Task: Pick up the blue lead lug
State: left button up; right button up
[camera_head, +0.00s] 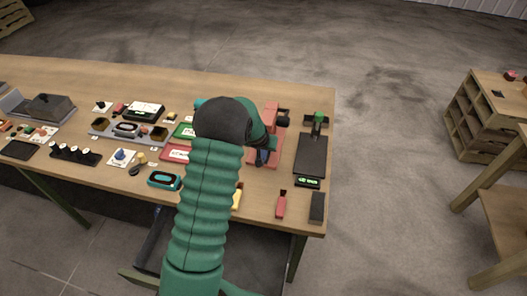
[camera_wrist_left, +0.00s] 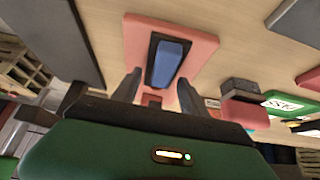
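The blue lead lug (camera_wrist_left: 168,64) lies in a dark recess of a pink-red plate (camera_wrist_left: 205,45) in the left wrist view. My left gripper (camera_wrist_left: 158,88) is open, its two dark fingers pointing toward the plate with the lug just beyond and between them. I see no contact, and the remaining gap is hard to judge. In the head view my green left arm bends over the table to this red plate (camera_head: 268,118); my gripper partly covers the lug there. My right gripper is not in view.
The wooden table (camera_head: 70,75) holds several coloured parts left of my arm. A black device with a green display (camera_head: 309,183) lies close right of the red plate. A red piece (camera_head: 281,206) and a dark block (camera_head: 317,208) sit near the front edge. Wooden crates (camera_head: 483,125) stand apart at right.

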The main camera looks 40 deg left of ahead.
pick_arm(q)
jog(key=shift+w+d, duration=0.1)
jog(key=c, duration=0.9)
jog(key=shift+a+f, duration=0.1)
jog(key=shift+a, duration=0.15)
grip_shut()
jog(key=shift+d, duration=0.1)
